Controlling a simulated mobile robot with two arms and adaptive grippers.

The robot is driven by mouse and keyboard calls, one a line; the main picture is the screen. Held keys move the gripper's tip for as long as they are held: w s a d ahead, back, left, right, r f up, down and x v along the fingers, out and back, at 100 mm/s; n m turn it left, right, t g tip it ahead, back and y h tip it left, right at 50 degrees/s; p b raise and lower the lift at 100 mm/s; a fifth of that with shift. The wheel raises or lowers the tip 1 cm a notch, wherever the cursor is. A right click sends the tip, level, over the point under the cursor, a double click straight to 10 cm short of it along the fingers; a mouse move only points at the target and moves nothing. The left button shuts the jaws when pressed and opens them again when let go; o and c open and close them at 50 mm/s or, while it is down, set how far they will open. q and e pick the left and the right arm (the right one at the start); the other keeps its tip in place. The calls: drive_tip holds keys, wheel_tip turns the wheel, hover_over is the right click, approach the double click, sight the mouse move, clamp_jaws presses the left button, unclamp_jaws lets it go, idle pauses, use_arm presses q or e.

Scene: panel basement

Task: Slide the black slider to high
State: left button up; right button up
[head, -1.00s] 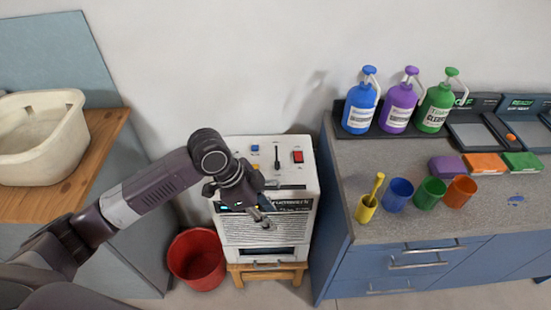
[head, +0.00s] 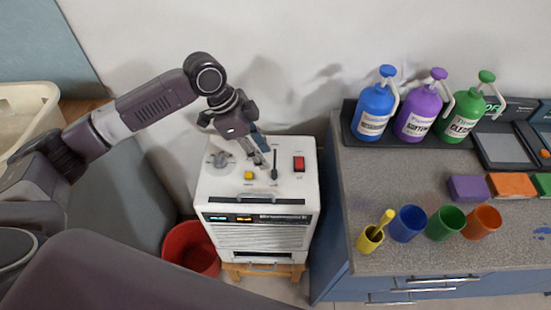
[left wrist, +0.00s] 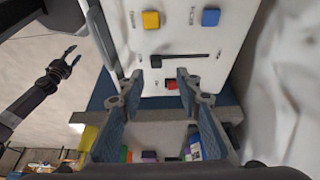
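The black slider (head: 274,174) is on the top panel of a white machine (head: 258,235), with its knob at the front end of its track. In the left wrist view the slider knob (left wrist: 156,61) is at the left end of the dark slot; the labels are too small to read. My left gripper (head: 264,160) is just above the panel, beside the back part of the slider track. In the left wrist view its fingers (left wrist: 160,84) are spread and empty, with the slider beyond the tips. My right gripper (left wrist: 70,60) shows small at the left, fingers apart, away from the machine.
The panel also has a yellow button (head: 249,175), a red switch (head: 299,163), a grey dial (head: 218,160) and a blue button (left wrist: 211,17). A red bucket (head: 190,250) is left of the machine. A counter (head: 350,185) with bottles and cups stands right.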

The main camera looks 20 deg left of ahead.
sight(274, 172)
use_arm(q)
drive_tip(key=x, duration=0.5)
drive_tip(key=shift+s+d+p, duration=0.15)
drive_tip(key=shift+s+p, duration=0.2)
drive_tip(key=shift+s, duration=0.05)
drive_tip(key=shift+x, duration=0.85)
drive_tip(key=shift+w, duration=0.1)
clamp_jaws()
use_arm(e)
drive_tip(key=s, duration=0.3)
drive_tip(key=shift+s+r, duration=0.2)
drive_tip(key=shift+r, duration=0.2)
